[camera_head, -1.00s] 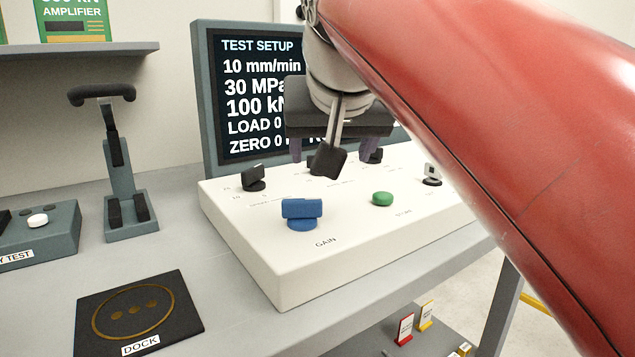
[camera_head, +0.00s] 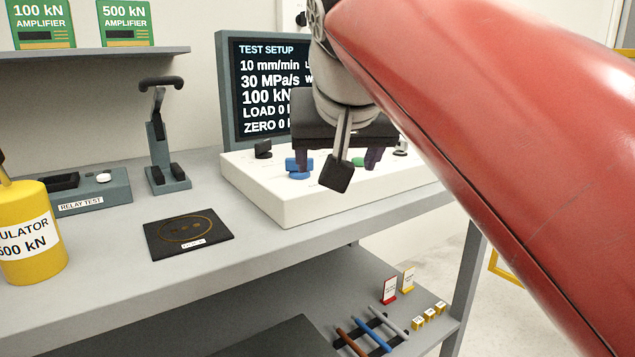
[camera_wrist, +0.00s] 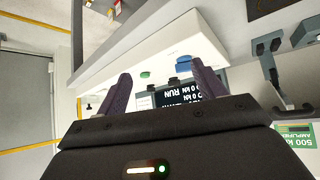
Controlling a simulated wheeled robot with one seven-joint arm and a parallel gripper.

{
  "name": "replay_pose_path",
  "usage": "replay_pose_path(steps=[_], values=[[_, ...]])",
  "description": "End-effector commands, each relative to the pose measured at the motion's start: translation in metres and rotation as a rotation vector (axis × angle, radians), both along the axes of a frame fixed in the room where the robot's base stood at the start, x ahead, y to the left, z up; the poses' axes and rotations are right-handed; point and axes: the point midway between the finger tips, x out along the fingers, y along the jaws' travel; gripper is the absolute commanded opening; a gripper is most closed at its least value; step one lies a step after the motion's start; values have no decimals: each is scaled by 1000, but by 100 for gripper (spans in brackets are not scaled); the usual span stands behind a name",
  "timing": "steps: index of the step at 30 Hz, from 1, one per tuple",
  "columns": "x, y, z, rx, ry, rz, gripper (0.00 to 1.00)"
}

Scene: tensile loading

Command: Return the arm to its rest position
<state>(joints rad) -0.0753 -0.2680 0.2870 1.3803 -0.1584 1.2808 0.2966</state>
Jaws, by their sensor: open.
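My red arm crosses the right side of the head view. My gripper (camera_head: 338,160) hangs in front of the screen and over the white control panel (camera_head: 290,205), with its fingers partly hidden behind my wrist. In the wrist view my gripper (camera_wrist: 158,92) shows two purple fingers spread wide with nothing between them. Beyond them are the panel (camera_wrist: 165,50), its blue knob (camera_wrist: 183,62) and green button (camera_wrist: 145,74). The blue knob also shows in the head view (camera_head: 298,166), apart from the gripper as far as I can see.
The test setup screen (camera_head: 262,80) stands behind the panel. On the bench are a black dock pad (camera_head: 190,236), a lever stand (camera_head: 157,150), a relay test box (camera_head: 95,190) and a yellow 500 kN cylinder (camera_head: 32,235). Coloured rods (camera_head: 370,335) lie on the lower shelf.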

Motion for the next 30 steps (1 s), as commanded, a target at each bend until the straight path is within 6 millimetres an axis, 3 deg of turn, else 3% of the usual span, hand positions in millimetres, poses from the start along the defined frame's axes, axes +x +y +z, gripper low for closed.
replay_pose_path(steps=[8, 14, 17, 24, 27, 30], values=[[-10, -20, -37, -27, 38, -12, 69], [-24, -44, -82, -48, 84, -26, 69], [-36, -60, -114, -56, 115, -36, 69], [-91, -110, -231, -36, 216, -63, 69], [-112, -121, -272, -18, 251, -67, 69], [-127, -126, -298, -5, 270, -69, 69]])
